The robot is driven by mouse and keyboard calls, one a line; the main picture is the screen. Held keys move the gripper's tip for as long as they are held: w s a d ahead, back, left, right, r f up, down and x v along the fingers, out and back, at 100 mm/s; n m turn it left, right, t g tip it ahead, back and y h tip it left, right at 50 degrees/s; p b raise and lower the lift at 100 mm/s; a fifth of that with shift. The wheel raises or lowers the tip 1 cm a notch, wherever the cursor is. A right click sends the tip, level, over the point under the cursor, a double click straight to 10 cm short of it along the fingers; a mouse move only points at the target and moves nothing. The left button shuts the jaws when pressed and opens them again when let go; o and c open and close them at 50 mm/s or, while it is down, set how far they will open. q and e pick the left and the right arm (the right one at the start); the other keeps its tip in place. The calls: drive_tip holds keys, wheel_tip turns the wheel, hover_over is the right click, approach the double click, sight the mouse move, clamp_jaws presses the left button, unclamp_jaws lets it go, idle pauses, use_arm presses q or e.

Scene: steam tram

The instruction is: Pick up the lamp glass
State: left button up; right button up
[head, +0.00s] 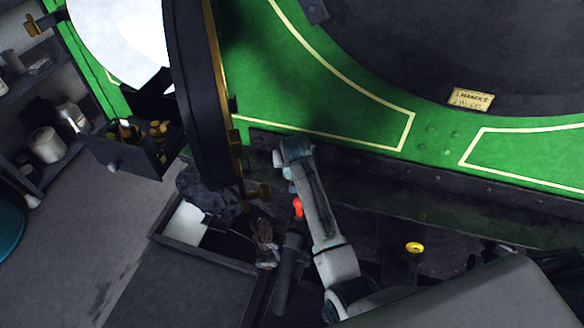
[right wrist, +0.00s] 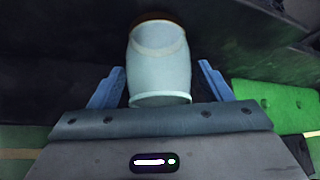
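The lamp glass (right wrist: 160,65) is a pale, translucent, bulging tube with a darker brownish rim at its far end, seen in the right wrist view. My right gripper (right wrist: 162,78) has its two blue fingers spread, one on each side of the glass. A gap shows between the glass and the right-hand finger; the left-hand finger is very close to the glass, and I cannot tell if it touches. In the head view my right arm reaches up to the green panel, and I cannot make out its fingers or the glass there. My left gripper is not in view.
A dark box with brass fittings (head: 135,148) stands at left. An open-topped dark bin (head: 190,255) is below. Shelves with jars (head: 48,145) line the far left. Grey floor is clear at lower left.

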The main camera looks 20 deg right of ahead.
drive_tip(key=c, duration=1)
